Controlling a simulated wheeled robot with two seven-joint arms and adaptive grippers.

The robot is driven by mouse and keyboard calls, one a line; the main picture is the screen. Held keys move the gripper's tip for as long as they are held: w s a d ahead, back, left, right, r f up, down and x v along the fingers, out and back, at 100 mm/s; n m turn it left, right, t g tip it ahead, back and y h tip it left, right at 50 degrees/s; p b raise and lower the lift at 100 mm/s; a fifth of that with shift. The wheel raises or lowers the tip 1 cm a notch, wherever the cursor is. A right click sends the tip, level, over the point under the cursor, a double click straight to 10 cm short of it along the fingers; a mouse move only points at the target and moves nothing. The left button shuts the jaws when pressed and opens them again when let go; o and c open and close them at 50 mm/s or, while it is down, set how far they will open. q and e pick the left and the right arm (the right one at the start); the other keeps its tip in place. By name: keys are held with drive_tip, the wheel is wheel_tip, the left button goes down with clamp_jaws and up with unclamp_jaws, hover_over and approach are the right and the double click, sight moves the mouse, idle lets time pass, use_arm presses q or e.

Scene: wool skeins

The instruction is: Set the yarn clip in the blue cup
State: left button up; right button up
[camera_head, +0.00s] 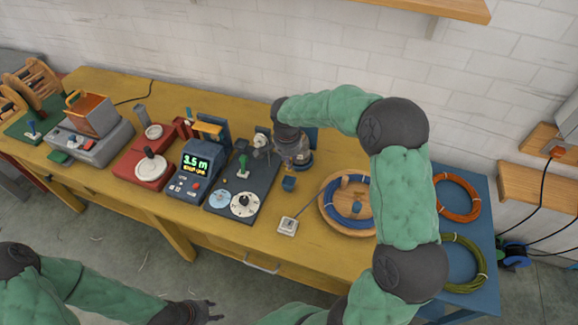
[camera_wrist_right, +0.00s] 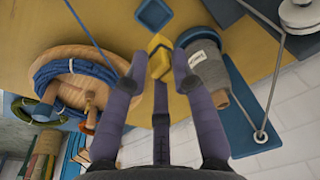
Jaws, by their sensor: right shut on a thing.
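The yellow yarn clip (camera_wrist_right: 159,58) sits between the fingertips of my right gripper (camera_wrist_right: 161,70) in the right wrist view. The fingers are shut on it. In the head view my right gripper (camera_head: 299,158) hangs over the back middle of the table, and the clip cannot be made out there. The small square blue cup (camera_head: 289,184) stands on the table just in front of this gripper. In the right wrist view the cup (camera_wrist_right: 154,14) lies beyond the clip, apart from it. My left gripper (camera_head: 213,310) is empty at the bottom edge, its fingertips parted.
A wooden dish with a blue coil (camera_head: 347,221) lies right of the cup. A small white block with a cord (camera_head: 287,227) is in front. A dark panel with dials (camera_head: 221,198) and a display box (camera_head: 193,167) stand to the left. A grey skein (camera_wrist_right: 208,70) is beside the gripper.

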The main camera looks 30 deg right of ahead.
drive_tip(key=shift+f+b, duration=0.35)
drive_tip(key=shift+f, duration=0.35)
drive_tip(key=shift+f, duration=0.1)
drive_tip(key=shift+f+b, duration=1)
drive_tip(key=shift+f, duration=0.85)
drive_tip(key=shift+f+b, duration=1)
drive_tip(key=shift+f, duration=0.2)
drive_tip(key=o, duration=0.9)
